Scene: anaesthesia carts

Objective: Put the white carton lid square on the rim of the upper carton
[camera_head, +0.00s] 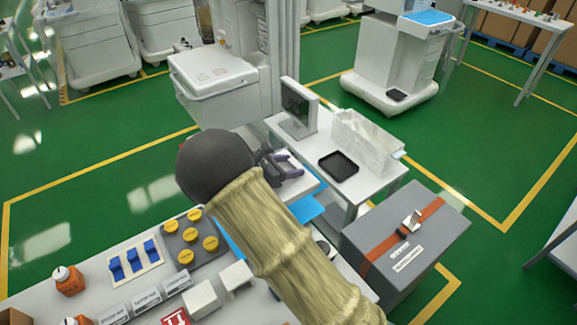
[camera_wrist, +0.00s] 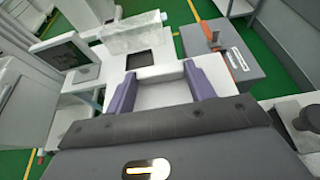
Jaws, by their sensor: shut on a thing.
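My gripper (camera_head: 284,166) reaches over the near side of the white table in the head view, with my arm hiding much of the area below it. In the wrist view its two purple fingers (camera_wrist: 159,74) are shut on a flat white piece, which looks like the carton lid (camera_wrist: 160,96). The lid spans the gap between the fingers. In the head view a white panel, probably the same lid (camera_head: 305,187), shows beside the fingers. I cannot make out the upper carton or its rim for certain; it may be hidden behind the lid or my arm.
The white table (camera_head: 373,190) holds a monitor (camera_head: 298,108), a translucent bag (camera_head: 366,142) and a black tray (camera_head: 338,166). A grey case with an orange strap (camera_head: 435,235) stands at the right. The near bench (camera_head: 95,287) carries yellow knobs (camera_head: 192,238), blue clips and small white boxes.

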